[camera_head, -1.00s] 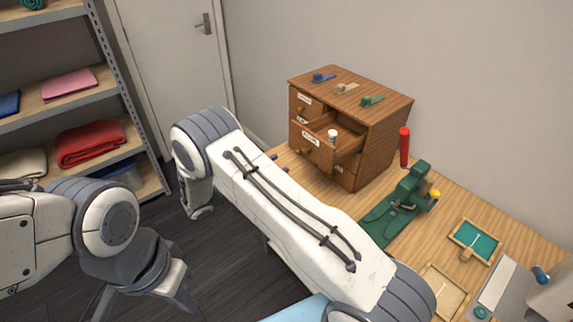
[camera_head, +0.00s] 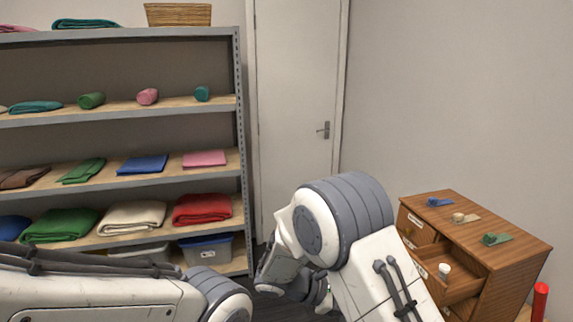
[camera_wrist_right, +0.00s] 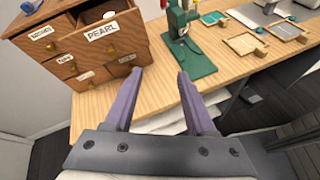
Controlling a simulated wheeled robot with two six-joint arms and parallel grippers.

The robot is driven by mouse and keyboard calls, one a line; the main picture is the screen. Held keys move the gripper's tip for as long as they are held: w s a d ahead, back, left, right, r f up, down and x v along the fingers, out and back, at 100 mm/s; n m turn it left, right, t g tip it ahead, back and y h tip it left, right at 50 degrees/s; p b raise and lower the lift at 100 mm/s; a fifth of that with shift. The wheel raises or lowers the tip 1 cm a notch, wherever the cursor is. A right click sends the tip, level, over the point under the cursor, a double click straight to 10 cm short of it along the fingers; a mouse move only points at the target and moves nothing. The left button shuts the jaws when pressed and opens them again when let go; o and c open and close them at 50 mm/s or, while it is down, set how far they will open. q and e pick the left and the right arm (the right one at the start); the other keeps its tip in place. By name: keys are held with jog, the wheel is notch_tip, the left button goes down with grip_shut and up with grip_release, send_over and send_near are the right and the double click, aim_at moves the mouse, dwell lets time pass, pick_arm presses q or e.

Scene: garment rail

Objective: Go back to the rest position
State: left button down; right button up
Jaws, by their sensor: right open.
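My right gripper (camera_wrist_right: 159,74) is open and empty in the right wrist view, its two purple fingers apart over the front edge of the wooden worktable (camera_wrist_right: 160,101). My right arm crosses the lower middle of the head view, its bent joint in front of the door. My left arm lies along the bottom left of the head view, and its gripper is out of frame.
A green press (camera_wrist_right: 191,58) and small trays (camera_wrist_right: 243,43) stand on the worktable. A shelf (camera_head: 120,181) with folded cloths is at left, beside a closed door (camera_head: 296,110).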

jog(key=s+a+r+m+y, duration=0.2)
jog(key=s+a+y, duration=0.5)
jog(key=s, duration=0.4)
jog(key=s+a+r+m+y, duration=0.3)
jog(key=s+a+m+y, duration=0.2)
jog(key=s, duration=0.7)
jog(key=shift+a+r+y, duration=0.2)
jog(key=shift+a+y, duration=0.7)
jog(key=shift+y, duration=0.2)
